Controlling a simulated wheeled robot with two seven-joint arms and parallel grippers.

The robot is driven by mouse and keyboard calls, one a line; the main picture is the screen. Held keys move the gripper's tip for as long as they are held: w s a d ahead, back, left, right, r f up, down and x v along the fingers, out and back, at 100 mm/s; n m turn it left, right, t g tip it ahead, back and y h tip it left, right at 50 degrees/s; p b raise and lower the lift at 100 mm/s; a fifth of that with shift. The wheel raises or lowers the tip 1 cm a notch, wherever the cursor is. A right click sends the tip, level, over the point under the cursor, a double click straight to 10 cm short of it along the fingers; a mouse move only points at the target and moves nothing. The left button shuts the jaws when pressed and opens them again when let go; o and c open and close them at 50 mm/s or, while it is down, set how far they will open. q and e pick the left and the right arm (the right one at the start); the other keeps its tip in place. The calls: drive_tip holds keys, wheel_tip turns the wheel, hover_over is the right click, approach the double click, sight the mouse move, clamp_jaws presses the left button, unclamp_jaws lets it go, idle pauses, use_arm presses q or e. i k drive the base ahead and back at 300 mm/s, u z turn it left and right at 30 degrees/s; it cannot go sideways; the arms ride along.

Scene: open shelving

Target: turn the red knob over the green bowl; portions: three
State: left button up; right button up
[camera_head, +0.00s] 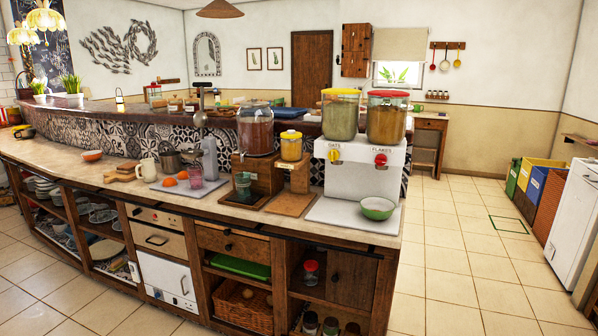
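The red knob (380,159) is on the right side of the front of a white two-canister dispenser (340,181), below the red-lidded canister (386,120) labelled "FLAKES". A yellow knob (333,155) sits to its left under the yellow-lidded canister (341,116) labelled "OATS". The green bowl (377,208) stands upright on the dispenser's white base plate (335,215), below the red knob. Its inside looks pale, and I cannot make out any contents. Neither of my grippers is in view.
The dispenser stands near the right end of a long wooden counter (219,206). A drink dispenser (255,130), a yellow-lidded jar (291,146) and a wooden board (290,203) are to its left. Open tiled floor (452,255) lies to the right, before several coloured bins (535,185).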

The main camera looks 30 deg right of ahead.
sight(380, 159)
drive_tip(key=u, duration=0.45)
drive_tip(key=i, duration=0.65)
drive_tip(key=z, duration=0.8)
drive_tip(key=i, duration=1.05)
drive_tip(key=z, duration=1.1)
